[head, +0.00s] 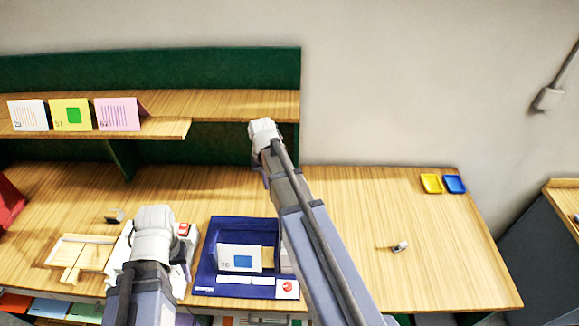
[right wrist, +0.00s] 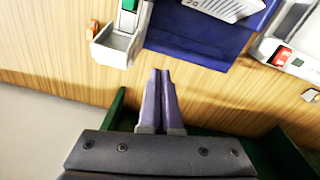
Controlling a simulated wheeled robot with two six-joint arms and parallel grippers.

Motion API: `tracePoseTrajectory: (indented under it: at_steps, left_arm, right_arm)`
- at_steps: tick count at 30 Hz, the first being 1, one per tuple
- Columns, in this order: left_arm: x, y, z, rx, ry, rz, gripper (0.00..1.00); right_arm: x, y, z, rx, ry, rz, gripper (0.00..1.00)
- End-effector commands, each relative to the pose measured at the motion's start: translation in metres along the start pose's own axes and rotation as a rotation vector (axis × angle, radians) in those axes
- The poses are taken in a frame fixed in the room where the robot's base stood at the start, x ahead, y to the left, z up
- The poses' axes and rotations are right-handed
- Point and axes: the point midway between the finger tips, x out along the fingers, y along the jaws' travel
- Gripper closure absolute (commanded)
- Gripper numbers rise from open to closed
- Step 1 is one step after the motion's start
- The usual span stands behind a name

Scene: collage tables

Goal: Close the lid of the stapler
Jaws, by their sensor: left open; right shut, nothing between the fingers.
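A small grey-and-dark object (head: 399,246) lies on the bare right part of the table in the head view. It may be the stapler, but it is too small to tell, and so is any lid position. My left arm (head: 150,255) reaches over the table at the left; its fingertips are hidden. My right arm (head: 320,235) stretches up across the middle toward the shelf and hides its own gripper there. In the right wrist view my right gripper (right wrist: 159,72) is shut and empty, near the blue tray's edge.
A blue tray (head: 206,270) holds a card (head: 240,258). A grey holder with a green part (right wrist: 118,45) stands beside it. A white device with a red switch (right wrist: 285,57) is on its other side. Yellow (head: 431,183) and blue (head: 455,184) dishes sit back right. A shelf (head: 230,103) overhangs.

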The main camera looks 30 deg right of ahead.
Motion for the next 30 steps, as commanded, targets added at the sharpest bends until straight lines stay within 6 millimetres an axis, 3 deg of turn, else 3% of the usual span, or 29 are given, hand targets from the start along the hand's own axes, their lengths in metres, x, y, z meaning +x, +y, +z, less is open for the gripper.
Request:
tracePoseTrajectory:
  at_steps: [1,6,9,20,30]
  left_arm:
    - [-0.027,-0.002,0.002,-0.003,0.000,0.001,0.50]
    - [-0.051,-0.004,0.003,-0.008,-0.001,0.001,0.50]
    - [-0.056,-0.005,0.004,-0.010,-0.001,0.002,0.50]
    - [-0.051,-0.004,0.003,-0.009,-0.001,0.002,0.50]
    - [-0.019,-0.002,0.001,0.008,0.000,0.000,0.50]
  right_arm:
    - [-0.026,0.021,-0.021,0.052,0.005,-0.003,1.00]
    - [-0.047,0.065,-0.049,0.161,0.018,-0.012,1.00]
    - [-0.052,0.079,-0.055,0.192,0.022,-0.014,1.00]
    - [-0.046,0.084,-0.057,0.204,0.024,-0.015,1.00]
    - [-0.014,0.083,-0.057,0.203,0.023,-0.014,1.00]
